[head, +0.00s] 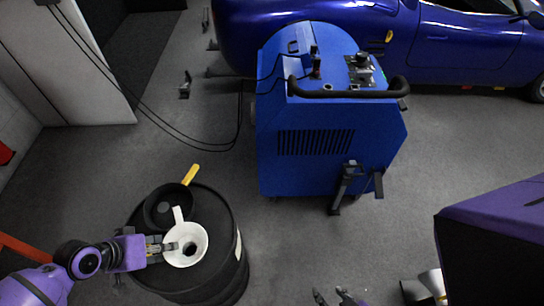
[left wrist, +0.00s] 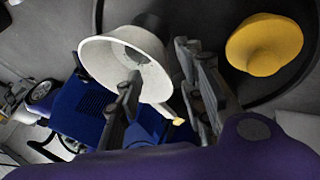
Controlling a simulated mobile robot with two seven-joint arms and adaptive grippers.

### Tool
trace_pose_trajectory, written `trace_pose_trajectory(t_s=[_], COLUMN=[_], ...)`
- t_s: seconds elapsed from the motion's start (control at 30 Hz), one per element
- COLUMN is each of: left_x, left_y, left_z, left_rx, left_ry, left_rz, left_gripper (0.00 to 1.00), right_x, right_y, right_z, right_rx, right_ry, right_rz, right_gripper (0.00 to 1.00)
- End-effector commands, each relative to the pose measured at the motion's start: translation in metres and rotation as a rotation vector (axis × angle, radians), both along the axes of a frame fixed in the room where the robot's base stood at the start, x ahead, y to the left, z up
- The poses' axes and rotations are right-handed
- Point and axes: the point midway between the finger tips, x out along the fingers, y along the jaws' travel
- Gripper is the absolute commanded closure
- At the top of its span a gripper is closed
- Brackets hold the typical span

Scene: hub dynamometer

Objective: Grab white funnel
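The white funnel (head: 199,239) lies on the black drum (head: 232,225), its wide mouth up and its light spout or handle pointing away. My left gripper (head: 167,248) is at its left rim. In the left wrist view the funnel (left wrist: 95,55) shows large, with the left gripper's fingers (left wrist: 163,88) well apart. One finger overlaps the bowl and the other is to its right, with part of the funnel's edge between them. Whether they touch it is unclear. My right gripper (head: 336,297) is at the bottom edge, partly cut off, its fingers apart and empty.
A black round vessel (head: 157,207) with a yellow handle (head: 191,173) is beside the funnel on the drum. A yellow shape (left wrist: 264,45) shows in the wrist view. The blue dynamometer (head: 330,170) stands behind, right. Cables hang at left.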

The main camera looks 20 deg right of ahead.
Motion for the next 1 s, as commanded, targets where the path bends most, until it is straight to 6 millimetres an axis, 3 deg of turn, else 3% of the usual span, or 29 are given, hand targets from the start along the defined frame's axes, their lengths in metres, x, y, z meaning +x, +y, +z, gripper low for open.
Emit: trace_pose_trajectory(t_s=[0.2,0.43,0.73,1.0], left_x=[0.006,0.006,0.006,0.006], left_y=[-0.013,-0.013,-0.013,-0.015], left_z=[-0.021,-0.022,-0.022,-0.021], left_rx=[0.001,0.001,0.001,-0.004], left_ry=[0.001,0.0,0.001,0.001], left_rz=[0.0,0.0,0.0,-0.001], left_gripper=[0.64,0.64,1.0,1.0], right_x=[0.003,0.002,0.002,0.002], right_y=[-0.001,-0.002,-0.003,-0.003], right_z=[0.0,0.0,-0.001,-0.001], right_rx=[-0.003,-0.005,-0.006,-0.006], right_ry=[-0.004,-0.003,-0.002,-0.002], right_rz=[0.004,0.006,0.008,0.008], right_gripper=[0.6,0.6,0.6,0.6])
